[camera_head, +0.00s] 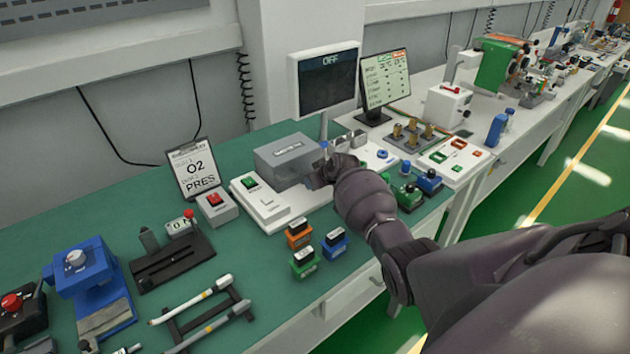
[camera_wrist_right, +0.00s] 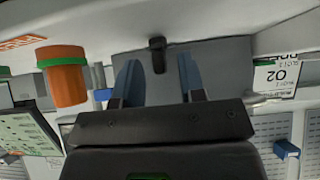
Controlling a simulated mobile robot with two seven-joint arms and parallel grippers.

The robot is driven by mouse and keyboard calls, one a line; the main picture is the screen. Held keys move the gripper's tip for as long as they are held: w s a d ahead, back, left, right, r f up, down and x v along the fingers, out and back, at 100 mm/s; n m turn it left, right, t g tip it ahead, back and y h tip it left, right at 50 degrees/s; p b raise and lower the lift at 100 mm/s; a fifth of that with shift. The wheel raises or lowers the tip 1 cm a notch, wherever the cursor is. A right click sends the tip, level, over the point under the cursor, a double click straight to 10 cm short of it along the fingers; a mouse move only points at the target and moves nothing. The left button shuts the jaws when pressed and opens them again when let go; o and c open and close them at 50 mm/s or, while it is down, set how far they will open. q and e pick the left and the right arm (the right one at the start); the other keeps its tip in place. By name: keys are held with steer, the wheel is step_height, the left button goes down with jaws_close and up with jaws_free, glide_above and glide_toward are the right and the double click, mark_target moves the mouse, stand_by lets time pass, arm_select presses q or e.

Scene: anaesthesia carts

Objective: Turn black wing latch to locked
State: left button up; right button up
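The black wing latch (camera_wrist_right: 157,54) shows in the right wrist view on a grey face, with its long side running up and down in the picture. My right gripper (camera_wrist_right: 159,62) is open, with one blue-grey finger on each side of the latch. A gap shows between each finger and the latch, and I see no contact. In the head view my right gripper (camera_head: 322,166) is at the right end of the grey box (camera_head: 283,152), and the latch cannot be made out there. My left gripper is not in view.
A white panel with a green switch (camera_head: 250,183) lies in front of the grey box. A monitor reading OFF (camera_head: 325,80) stands behind. Small orange, green and blue blocks (camera_head: 304,258) stand on the green bench top. An orange cylinder (camera_wrist_right: 66,82) is beside my gripper in the wrist view.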

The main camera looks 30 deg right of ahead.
steer(key=shift+s, duration=0.1)
steer(key=p+v, duration=0.1)
steer(key=v, duration=0.9)
steer(key=shift+s+r, duration=0.2)
steer(key=shift+r, duration=0.1)
steer(key=shift+f, duration=0.1)
stand_by(0.5)
